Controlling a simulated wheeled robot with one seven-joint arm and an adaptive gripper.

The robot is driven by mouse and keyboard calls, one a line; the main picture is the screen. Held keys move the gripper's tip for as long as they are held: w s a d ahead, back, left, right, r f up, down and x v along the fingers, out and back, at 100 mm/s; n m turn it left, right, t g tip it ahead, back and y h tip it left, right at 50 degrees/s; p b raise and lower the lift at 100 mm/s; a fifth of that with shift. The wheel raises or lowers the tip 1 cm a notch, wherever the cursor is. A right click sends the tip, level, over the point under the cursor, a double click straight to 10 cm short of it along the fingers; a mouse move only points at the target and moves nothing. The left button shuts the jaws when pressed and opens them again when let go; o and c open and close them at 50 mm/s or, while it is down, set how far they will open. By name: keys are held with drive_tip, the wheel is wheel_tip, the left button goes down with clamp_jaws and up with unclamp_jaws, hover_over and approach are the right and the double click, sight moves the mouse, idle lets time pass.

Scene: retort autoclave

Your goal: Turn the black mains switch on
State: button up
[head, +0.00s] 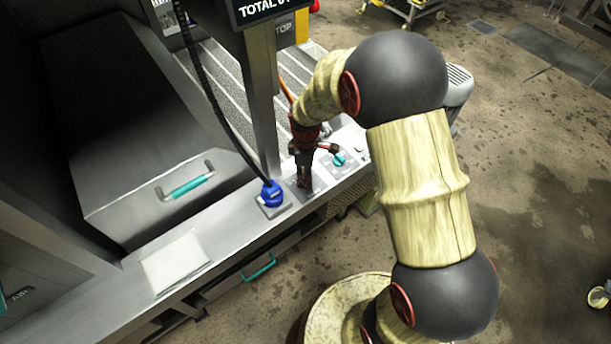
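My gripper (304,172) points down over the front ledge of the machine, between a blue round plug or knob and a teal knob. Its dark tip is at a small grey plate (317,187) on the ledge. The black mains switch cannot be made out clearly; dark parts at this plate merge with my gripper's fingers. I cannot tell whether the fingers touch or hold anything, or how far they are apart.
The blue plug or knob (271,194) with a black cable is left of my gripper. The teal knob (339,159) is close on its right. A post (262,100) stands behind. A steel box with a teal handle (188,184) is at left. Open floor lies right.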

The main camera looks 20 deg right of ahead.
drive_tip(key=shift+c, duration=0.9)
clamp_jaws()
drive_tip(key=shift+m, duration=0.3)
drive_tip(key=m+p, duration=0.2)
drive_tip(key=m, duration=0.1)
drive_tip(key=shift+r, duration=0.1)
drive_tip(key=m+p, duration=0.1)
drive_tip(key=m, duration=0.2)
drive_tip(key=shift+m, duration=0.3)
drive_tip(key=m+p, duration=0.2)
drive_tip(key=m, duration=0.3)
drive_tip(key=m+p, duration=0.1)
drive_tip(key=m, duration=0.4)
drive_tip(key=shift+m, duration=0.3)
